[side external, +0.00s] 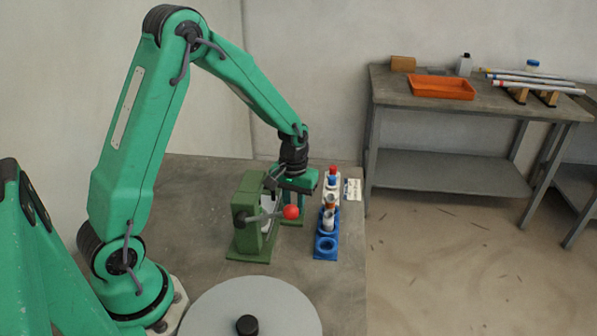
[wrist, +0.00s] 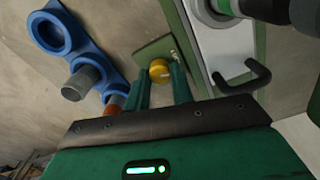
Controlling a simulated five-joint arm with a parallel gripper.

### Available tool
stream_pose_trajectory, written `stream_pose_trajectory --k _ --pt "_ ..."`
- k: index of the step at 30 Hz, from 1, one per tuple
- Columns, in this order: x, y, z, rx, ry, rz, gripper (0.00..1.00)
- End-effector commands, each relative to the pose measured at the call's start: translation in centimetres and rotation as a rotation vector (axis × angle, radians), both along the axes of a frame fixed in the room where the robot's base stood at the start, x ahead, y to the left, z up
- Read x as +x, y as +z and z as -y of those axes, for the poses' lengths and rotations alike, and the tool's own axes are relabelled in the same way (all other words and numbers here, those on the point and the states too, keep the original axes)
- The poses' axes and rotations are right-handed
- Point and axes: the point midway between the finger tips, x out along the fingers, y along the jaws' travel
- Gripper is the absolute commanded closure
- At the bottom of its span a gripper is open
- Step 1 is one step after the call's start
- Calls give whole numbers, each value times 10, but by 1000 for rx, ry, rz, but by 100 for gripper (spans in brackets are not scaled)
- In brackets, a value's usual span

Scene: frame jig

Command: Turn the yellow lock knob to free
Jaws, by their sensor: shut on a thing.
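The yellow lock knob (wrist: 159,71) shows in the wrist view near a green base plate (wrist: 150,48), between my two green fingers. My gripper (wrist: 163,80) is shut on it, one finger on each side. A line-like mark on the knob is too small to read. In the side external view my gripper (side external: 296,188) is down behind the green frame jig (side external: 246,215), and the knob is hidden there. A lever with a red ball (side external: 291,212) sticks out from the jig's front.
A blue rack (side external: 326,250) with several small cylindrical parts stands just right of the jig; its blue ring (wrist: 50,33) shows in the wrist view. A black handle (wrist: 243,78) is close right of my fingers. A round grey disc (side external: 250,305) is at the front.

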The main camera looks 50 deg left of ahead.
Motion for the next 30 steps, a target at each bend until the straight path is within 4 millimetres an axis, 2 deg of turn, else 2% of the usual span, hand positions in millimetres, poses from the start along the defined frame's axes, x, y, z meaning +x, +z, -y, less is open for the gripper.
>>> stream_pose_trajectory --k 1,2,5,19,30 --pt "0 1 0 0 1 0 100" --pt "0 1 0 0 1 0 73" --pt "0 1 0 0 1 0 55" --pt "0 7 0 0 2 1 55" --pt "1 49 0 1 1 5 55"
